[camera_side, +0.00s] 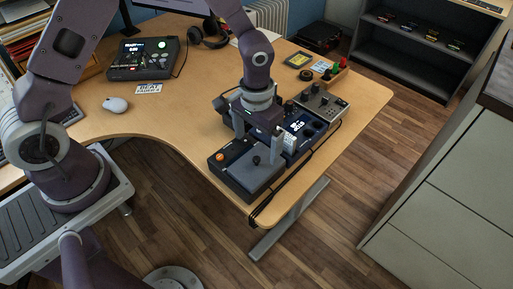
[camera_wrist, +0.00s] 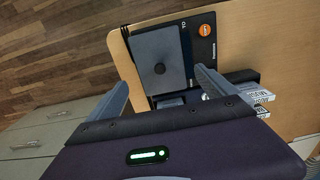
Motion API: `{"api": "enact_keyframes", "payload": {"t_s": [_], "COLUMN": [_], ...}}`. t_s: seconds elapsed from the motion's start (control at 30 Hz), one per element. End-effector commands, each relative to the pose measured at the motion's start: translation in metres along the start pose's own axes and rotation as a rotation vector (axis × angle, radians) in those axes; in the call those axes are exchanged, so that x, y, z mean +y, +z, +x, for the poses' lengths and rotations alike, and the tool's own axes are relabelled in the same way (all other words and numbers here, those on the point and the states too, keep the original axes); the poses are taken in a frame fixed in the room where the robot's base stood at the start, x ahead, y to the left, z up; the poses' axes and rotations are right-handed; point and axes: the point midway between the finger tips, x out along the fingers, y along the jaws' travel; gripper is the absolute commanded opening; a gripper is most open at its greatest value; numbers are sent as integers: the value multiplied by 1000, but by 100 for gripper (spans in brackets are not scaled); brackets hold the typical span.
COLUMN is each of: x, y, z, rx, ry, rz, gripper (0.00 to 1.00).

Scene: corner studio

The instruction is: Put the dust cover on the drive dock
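The dust cover (camera_side: 264,176) is a grey square plate with a dark knob at its middle. It lies over one part of the black drive dock (camera_side: 221,168), which has an orange round mark at its uncovered end. The wrist view also shows the cover (camera_wrist: 146,49) and the dock (camera_wrist: 204,50). I cannot tell whether the cover is fully seated. My gripper (camera_side: 258,150) is above the cover, its fingers apart with nothing between them. The wrist view shows my gripper (camera_wrist: 162,78) with the knob beyond the gap between its fingertips.
A dark blue-faced device (camera_side: 296,128) and a grey knobbed box (camera_side: 322,103) stand close behind the dock. White labelled blocks (camera_wrist: 252,92) sit beside it. Black cables (camera_side: 285,185) run along the table edge near the cover.

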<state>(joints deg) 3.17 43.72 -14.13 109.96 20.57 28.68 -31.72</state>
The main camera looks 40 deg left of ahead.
Motion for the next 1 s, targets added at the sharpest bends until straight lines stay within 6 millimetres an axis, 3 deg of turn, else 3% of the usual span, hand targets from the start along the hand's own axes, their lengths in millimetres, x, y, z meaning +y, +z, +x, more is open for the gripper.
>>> {"api": "enact_keyframes", "payload": {"t_s": [0.3,0.73,0.77,0.87,1.0], "x": [0,-2,-4,-19,-50], "y": [0,0,1,8,47], "z": [-29,-36,-42,-86,-170], "rx": [-1,6,15,75,197], "ry": [0,-3,-6,-32,-70], "rz": [-1,0,2,6,4], "gripper": [96,96,96,96,96]}}
